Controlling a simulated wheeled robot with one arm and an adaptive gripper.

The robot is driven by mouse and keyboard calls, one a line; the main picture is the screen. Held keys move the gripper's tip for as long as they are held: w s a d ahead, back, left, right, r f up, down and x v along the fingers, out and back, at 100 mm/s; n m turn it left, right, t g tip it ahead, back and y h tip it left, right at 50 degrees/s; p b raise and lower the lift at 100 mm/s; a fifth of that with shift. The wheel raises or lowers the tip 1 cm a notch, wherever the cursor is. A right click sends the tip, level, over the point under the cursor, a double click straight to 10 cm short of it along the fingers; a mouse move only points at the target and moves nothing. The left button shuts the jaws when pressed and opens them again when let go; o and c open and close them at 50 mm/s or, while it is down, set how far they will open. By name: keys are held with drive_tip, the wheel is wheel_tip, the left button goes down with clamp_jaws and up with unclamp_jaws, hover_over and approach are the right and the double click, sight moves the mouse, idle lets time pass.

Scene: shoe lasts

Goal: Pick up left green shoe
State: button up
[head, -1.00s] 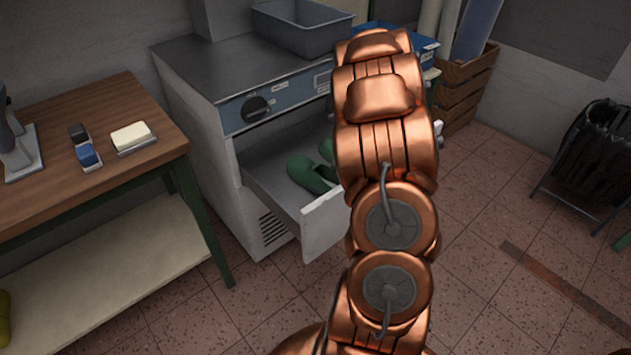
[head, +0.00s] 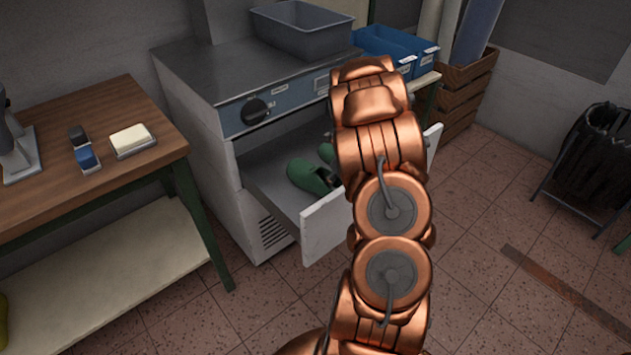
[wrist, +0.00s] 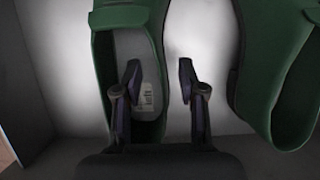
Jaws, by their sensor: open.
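The left green shoe (wrist: 103,75) lies in the open drawer, on the left in the wrist view, with a pale label that seems to read "left" inside its opening. A second green shoe (wrist: 262,75) lies to its right with a gap between. My gripper (wrist: 159,82) is open and empty. Its left finger shows over the left shoe's opening and its right finger over the gap, with the shoe's right wall between them. Whether they touch it is unclear.
The drawer front (head: 322,226) stands out from the grey cabinet. A grey bin (head: 302,36) sits on top, with blue bins (head: 405,45) behind my arm. A wooden table (head: 100,185) stands at left. The tiled floor at right is mostly clear.

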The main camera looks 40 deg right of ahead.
clamp_jaws()
idle(0.3)
idle(0.3)
